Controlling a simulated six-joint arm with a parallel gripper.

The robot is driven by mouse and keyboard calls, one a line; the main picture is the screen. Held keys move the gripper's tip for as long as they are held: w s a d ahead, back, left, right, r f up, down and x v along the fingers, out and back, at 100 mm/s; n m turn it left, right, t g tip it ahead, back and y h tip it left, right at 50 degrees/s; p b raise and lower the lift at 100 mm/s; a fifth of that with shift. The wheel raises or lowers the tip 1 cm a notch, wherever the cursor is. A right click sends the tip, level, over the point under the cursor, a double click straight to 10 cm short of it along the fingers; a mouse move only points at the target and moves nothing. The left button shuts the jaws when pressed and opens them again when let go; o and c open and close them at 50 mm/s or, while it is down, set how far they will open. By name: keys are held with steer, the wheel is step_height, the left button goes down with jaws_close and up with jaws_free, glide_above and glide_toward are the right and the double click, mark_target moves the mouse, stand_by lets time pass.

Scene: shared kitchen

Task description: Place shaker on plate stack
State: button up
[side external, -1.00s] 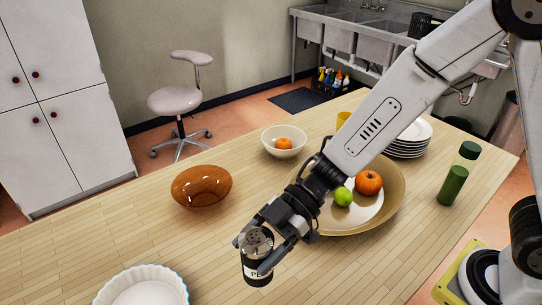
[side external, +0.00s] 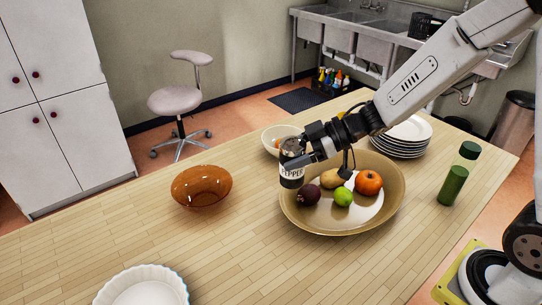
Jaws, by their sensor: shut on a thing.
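A pepper shaker (side external: 291,175) with a dark body, a pale label and a metal top is held upright in my gripper (side external: 294,157). My gripper is shut around its upper part and keeps it above the table, at the left rim of the large fruit bowl in the picture. The plate stack (side external: 401,149) of several white plates stands on the table to the right of my gripper, behind the large bowl. Part of the stack's left side is hidden by my arm.
The large tan bowl (side external: 338,229) holds several fruits. A green bottle (side external: 455,180) stands right. A brown bowl (side external: 201,188) and a white fluted dish (side external: 142,290) are left. The front table is clear.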

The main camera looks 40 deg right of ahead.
steer(key=w+d+r+m+t+h, duration=0.1)
steer(key=d+r+m+t+h, duration=0.2)
steer(key=d, duration=0.9)
steer(key=d+r+m+t+h, duration=0.1)
steer(key=d+m+t+h, duration=0.3)
steer(key=d, duration=0.8)
steer(key=s+d+r+m+h, duration=0.2)
steer(key=s+d, duration=0.3)
steer(key=d, duration=0.4)
steer(key=s+d+r+m+h, duration=0.2)
steer(key=s+d+m+h, duration=0.3)
steer(key=d, duration=0.4)
steer(key=shift+d+r+m+g+h, duration=0.15)
steer(key=shift+d+m+g+h, duration=0.05)
steer(key=shift+m+g+h, duration=0.1)
steer(key=w+d+f, duration=0.8)
steer(key=w+f, duration=0.1)
steer(key=w, duration=0.1)
steer(key=shift+w+f, duration=0.15)
steer(key=shift+w, duration=0.25)
